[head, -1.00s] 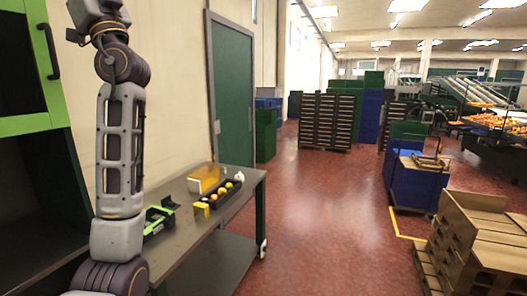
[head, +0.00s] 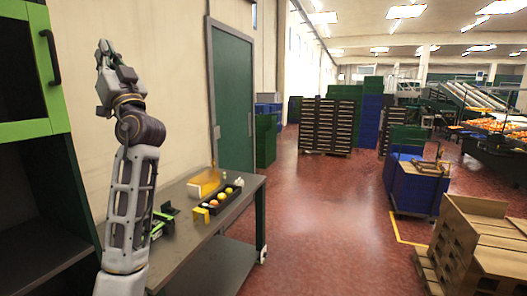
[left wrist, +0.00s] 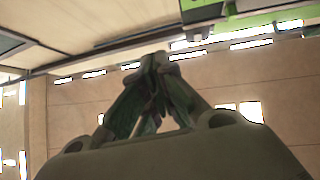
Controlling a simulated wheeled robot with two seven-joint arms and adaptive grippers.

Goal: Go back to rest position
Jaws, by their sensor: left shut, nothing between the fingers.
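My left gripper (head: 105,48) is raised high at the left of the head view, in front of the pale wall and well above the workbench. It points upward, shut and empty. In the left wrist view its fingertips (left wrist: 157,60) meet at the top, with only wall and ceiling behind them. My right gripper is in neither view.
A grey workbench (head: 190,240) stands against the wall. On it are a dark tray (head: 236,189) of several fruits, a yellow bin (head: 206,185) and a green-black device (head: 160,222), partly hidden by my arm. A green-framed cabinet (head: 62,120) is at left. Red floor is clear ahead.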

